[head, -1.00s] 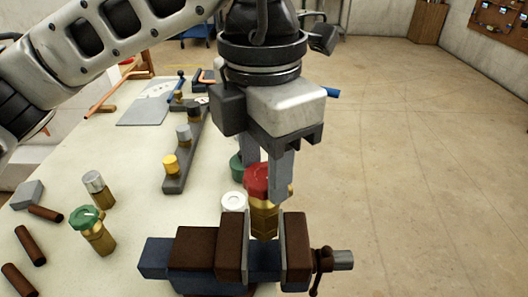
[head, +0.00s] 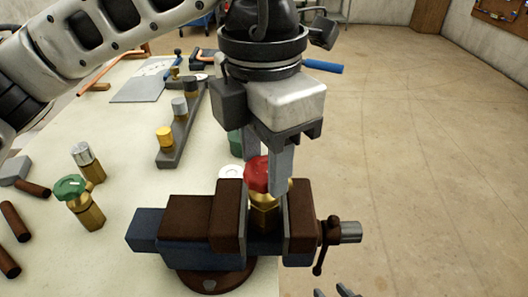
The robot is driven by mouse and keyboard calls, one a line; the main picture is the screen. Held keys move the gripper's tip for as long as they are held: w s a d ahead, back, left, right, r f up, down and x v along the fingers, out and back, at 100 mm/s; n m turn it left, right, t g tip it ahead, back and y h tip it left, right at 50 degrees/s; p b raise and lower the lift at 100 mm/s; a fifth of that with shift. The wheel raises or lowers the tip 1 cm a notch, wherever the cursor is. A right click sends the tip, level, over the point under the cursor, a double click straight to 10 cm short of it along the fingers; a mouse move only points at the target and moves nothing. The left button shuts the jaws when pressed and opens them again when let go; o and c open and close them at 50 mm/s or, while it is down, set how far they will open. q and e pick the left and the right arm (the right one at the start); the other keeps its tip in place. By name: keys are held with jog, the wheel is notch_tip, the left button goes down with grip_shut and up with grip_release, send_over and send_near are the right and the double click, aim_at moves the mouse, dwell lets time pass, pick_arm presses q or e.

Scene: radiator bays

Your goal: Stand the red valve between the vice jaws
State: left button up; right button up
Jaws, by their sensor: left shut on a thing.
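The red valve (head: 257,174) has a red cap and a brass body. My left gripper (head: 268,182) points down and is shut on it, with a finger on each side of the cap. The vice (head: 180,252) is blue with brown jaws and a handle at its right end. The brass body is upright in the gap between the jaws, and its lower end is partly hidden. I cannot tell whether it rests on the vice. The tips of my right gripper (head: 335,292) just show at the bottom edge, too little to tell their state.
A green-capped valve (head: 80,201) and a silver-capped fitting (head: 87,162) stand at left near brown tubes (head: 12,225). A grey rack (head: 183,128) holds several fittings. A white-topped piece (head: 231,172) and a green piece (head: 235,143) are partly hidden behind the vice and gripper.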

pick_arm(q)
jog(key=o, duration=1.3)
jog(key=shift+c, duration=0.2)
